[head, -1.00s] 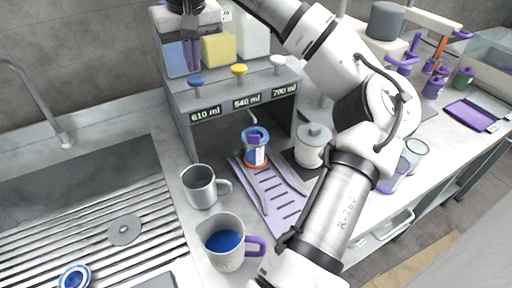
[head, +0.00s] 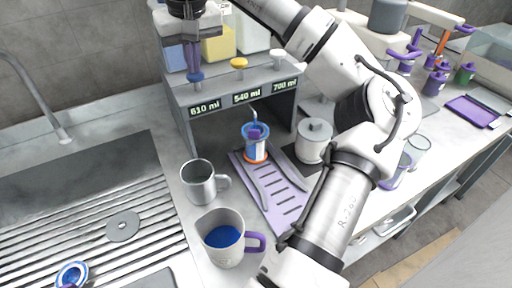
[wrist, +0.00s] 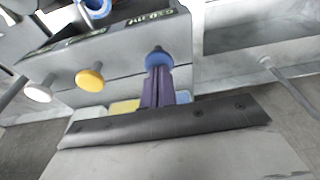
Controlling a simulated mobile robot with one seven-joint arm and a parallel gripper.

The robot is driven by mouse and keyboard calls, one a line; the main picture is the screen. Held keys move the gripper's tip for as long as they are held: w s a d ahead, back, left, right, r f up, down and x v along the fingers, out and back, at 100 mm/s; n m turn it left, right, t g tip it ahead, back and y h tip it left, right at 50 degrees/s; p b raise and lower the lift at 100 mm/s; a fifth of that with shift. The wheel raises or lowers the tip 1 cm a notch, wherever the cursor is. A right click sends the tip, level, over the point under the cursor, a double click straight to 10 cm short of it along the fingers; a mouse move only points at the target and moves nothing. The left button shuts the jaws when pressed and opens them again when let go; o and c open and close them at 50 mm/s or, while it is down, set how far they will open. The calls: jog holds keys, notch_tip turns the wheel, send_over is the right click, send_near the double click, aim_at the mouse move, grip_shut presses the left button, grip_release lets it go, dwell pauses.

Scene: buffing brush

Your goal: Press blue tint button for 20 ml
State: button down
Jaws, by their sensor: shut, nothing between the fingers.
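The grey dispenser (head: 285,90) has a blue button (head: 195,77), a yellow button and a white button on its top ledge. The display (head: 205,106) below the blue button reads 610 ml. My gripper (head: 194,68) is shut, with its purple fingers pointing down at the blue button. In the wrist view, the fingertips (wrist: 157,72) are right at the blue button (wrist: 158,57) and overlap its edge. I cannot tell whether they press it.
The yellow button (head: 239,63) and white button (head: 279,56) stand right of the blue one. Colored containers (head: 218,44) stand behind the ledge. A grey mug (head: 198,184), a mug of blue liquid (head: 223,256) and a lidded pot (head: 313,143) stand on the counter.

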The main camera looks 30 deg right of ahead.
jog(key=shift+f, duration=0.45)
jog(key=shift+r+p, duration=1.15)
jog(key=shift+r, duration=0.25)
notch_tip(320, 180, up, 6)
jog(key=p, duration=0.5)
jog(key=shift+p, duration=0.4)
